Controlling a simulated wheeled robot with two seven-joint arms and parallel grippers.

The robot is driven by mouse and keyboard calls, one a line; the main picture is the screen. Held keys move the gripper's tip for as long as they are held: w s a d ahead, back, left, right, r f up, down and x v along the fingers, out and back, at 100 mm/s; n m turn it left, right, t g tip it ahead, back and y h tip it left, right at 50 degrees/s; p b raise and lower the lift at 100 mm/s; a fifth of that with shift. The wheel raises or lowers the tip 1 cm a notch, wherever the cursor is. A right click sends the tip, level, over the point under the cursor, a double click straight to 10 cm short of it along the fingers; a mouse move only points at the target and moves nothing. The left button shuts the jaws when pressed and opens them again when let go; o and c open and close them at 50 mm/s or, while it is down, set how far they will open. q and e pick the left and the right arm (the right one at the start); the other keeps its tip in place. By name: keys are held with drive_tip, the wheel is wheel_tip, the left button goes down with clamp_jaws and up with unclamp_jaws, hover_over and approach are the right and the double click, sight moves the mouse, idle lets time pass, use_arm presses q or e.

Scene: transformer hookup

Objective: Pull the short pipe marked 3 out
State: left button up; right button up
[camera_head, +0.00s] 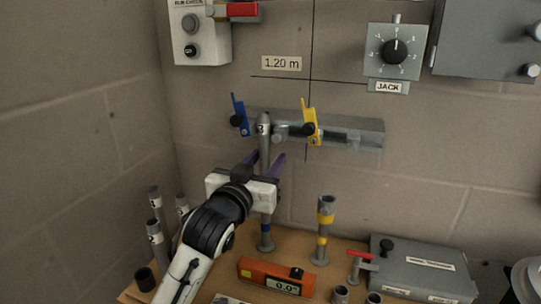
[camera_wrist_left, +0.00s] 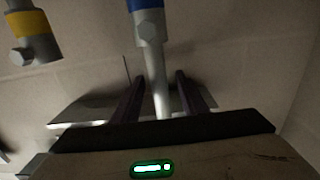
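The grey short pipe marked 3 (camera_head: 264,131) stands upright in front of the wall rail, its top beside the blue lever clamp (camera_head: 240,117). Below it a blue-banded post (camera_head: 266,225) rises from the table. My left gripper (camera_head: 265,162) reaches in from the left at the pipe's height. In the left wrist view the pipe (camera_wrist_left: 159,85) passes between the two dark fingers (camera_wrist_left: 160,90), with a gap visible on each side, so the gripper is open around it. The gripper body hides the pipe's lower part in the head view. My right gripper is not in view.
A yellow lever clamp (camera_head: 311,122) sits on the rail (camera_head: 355,132). A yellow-banded post (camera_head: 324,225) stands right of the blue one. Loose pipes (camera_head: 156,235) stand at left. An orange level (camera_head: 277,277) and a grey box (camera_head: 425,268) occupy the table.

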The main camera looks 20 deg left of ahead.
use_arm(q)
drive_tip(key=shift+w+d, duration=0.1)
drive_tip(key=shift+w, duration=1.5)
clamp_jaws()
